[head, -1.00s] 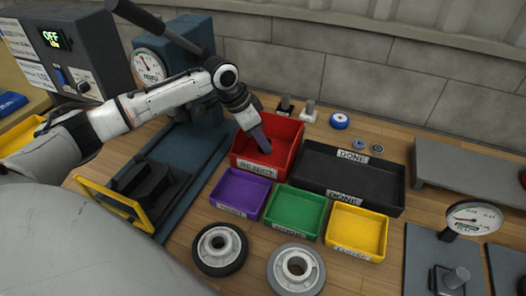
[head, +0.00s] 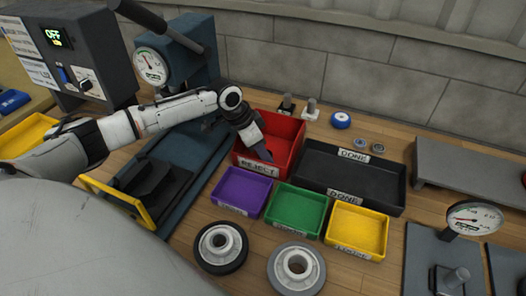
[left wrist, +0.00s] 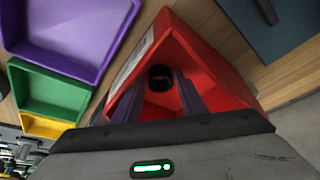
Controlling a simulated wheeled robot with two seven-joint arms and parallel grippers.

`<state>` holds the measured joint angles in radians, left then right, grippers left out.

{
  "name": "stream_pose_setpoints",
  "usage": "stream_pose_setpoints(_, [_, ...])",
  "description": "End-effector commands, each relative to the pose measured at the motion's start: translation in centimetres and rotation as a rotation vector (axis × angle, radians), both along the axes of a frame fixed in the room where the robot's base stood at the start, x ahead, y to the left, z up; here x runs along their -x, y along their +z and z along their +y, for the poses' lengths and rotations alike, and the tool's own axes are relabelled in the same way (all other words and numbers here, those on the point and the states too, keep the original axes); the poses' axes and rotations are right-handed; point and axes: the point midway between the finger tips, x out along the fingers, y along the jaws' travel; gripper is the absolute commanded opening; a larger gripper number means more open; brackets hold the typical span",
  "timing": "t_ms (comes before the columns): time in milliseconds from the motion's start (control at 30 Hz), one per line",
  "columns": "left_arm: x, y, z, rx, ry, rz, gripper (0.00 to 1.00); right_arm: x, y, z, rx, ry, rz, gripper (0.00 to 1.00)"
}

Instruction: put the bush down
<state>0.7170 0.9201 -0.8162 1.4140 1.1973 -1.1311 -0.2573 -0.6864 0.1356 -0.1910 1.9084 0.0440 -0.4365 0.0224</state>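The bush (left wrist: 160,77) is a small dark ring-shaped piece inside the red REJECT bin (head: 283,132). In the left wrist view it shows between and beyond my fingertips, with a gap on each side. My left gripper (head: 263,153) reaches down into the red bin, which also fills the middle of the left wrist view (left wrist: 210,60). Its two fingers (left wrist: 158,88) stand apart, open around the bush. In the head view the bush is hidden by the gripper and bin. My right gripper is in neither view.
Purple (head: 238,192), green (head: 296,212) and yellow (head: 357,231) trays stand in front of the red bin. A black DONE tray (head: 345,190) stands to its right. A blue press (head: 185,55) stands at left. Two wheel-like rings (head: 221,248) lie in front.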

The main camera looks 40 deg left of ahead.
Motion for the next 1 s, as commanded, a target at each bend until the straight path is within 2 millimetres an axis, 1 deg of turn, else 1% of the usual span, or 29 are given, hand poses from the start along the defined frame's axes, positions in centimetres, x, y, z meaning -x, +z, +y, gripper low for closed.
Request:
stream_pose_setpoints(167, [0.0, 0.5, 0.1, 0.0, 0.0, -0.001, 0.38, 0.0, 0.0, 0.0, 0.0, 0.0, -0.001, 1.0])
stream_pose_setpoints(267, [0.4, 1.5, 0.4, 0.0, 0.002, -0.002, 0.38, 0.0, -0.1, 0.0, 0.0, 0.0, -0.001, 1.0])
stream_pose_setpoints(600, [2.7, 8.2, 1.8, -0.002, 0.0, -0.003, 0.38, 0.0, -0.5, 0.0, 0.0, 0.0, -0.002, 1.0])
stream_pose_setpoints(733, [3.4, 10.0, 2.2, -0.001, 0.001, -0.002, 0.38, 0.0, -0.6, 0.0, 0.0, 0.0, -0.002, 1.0])
stream_pose_setpoints(833, [3.7, 10.9, 2.3, 0.0, 0.001, 0.0, 0.38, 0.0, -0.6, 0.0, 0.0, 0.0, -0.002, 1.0])
stream_pose_setpoints(1000, [3.9, 11.4, 2.4, 0.0, 0.0, 0.0, 0.38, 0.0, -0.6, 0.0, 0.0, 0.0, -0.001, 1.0])
